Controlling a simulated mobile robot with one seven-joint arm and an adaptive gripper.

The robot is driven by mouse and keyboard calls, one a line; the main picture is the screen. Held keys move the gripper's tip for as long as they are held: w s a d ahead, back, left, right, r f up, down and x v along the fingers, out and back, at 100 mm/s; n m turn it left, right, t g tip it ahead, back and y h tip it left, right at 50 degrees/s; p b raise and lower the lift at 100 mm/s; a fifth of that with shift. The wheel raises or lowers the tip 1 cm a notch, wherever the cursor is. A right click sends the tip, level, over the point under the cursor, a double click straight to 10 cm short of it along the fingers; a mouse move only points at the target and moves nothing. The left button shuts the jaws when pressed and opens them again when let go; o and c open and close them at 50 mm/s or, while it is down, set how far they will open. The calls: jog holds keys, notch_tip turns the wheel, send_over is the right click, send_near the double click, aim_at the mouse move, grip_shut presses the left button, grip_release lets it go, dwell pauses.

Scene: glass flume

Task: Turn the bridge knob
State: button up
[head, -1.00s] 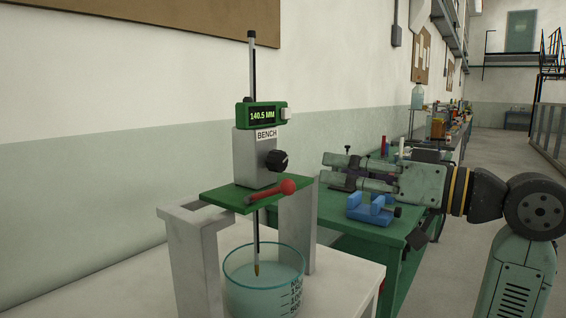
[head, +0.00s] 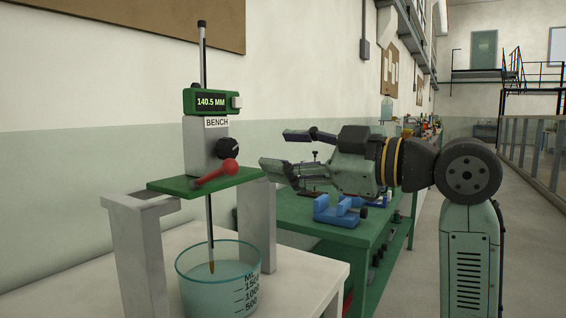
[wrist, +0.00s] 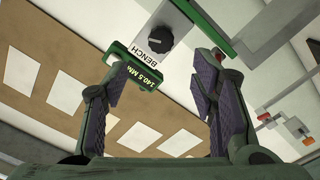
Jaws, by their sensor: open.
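The black bridge knob (head: 229,149) sits on the right side of the grey block labelled BENCH (head: 202,140), under a green display reading 140.5 MM (head: 211,101). In the wrist view the knob (wrist: 159,39) shows above and between the finger tips, apart from them. A red-tipped lever (head: 216,174) lies on the green bridge plate (head: 178,184) just below the knob. My gripper (head: 280,153) is open and empty, to the right of the knob with its fingers towards it. The wrist view shows the two fingers (wrist: 168,82) spread wide.
A glass beaker (head: 205,295) of liquid stands under the bridge, with a thin rod reaching into it. Grey bridge legs (head: 262,225) stand on the white table. A blue vise (head: 338,212) sits on the green bench (head: 365,240) behind, below my gripper.

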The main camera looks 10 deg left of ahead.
aim_at(232, 148)
jog(key=p+x, duration=0.2)
jog(key=x, duration=0.9)
jog(key=shift+s+a, duration=0.1)
jog(key=shift+c, duration=0.4)
jog(key=c, duration=1.1)
jog(key=shift+o, duration=0.2)
jog(key=shift+r+m+p, duration=0.15)
jog(key=shift+m+p, duration=0.4)
jog(key=shift+m, duration=0.25)
jog(key=m+p, duration=0.1)
jog(key=m, duration=0.1)
jog(key=shift+m, duration=0.4)
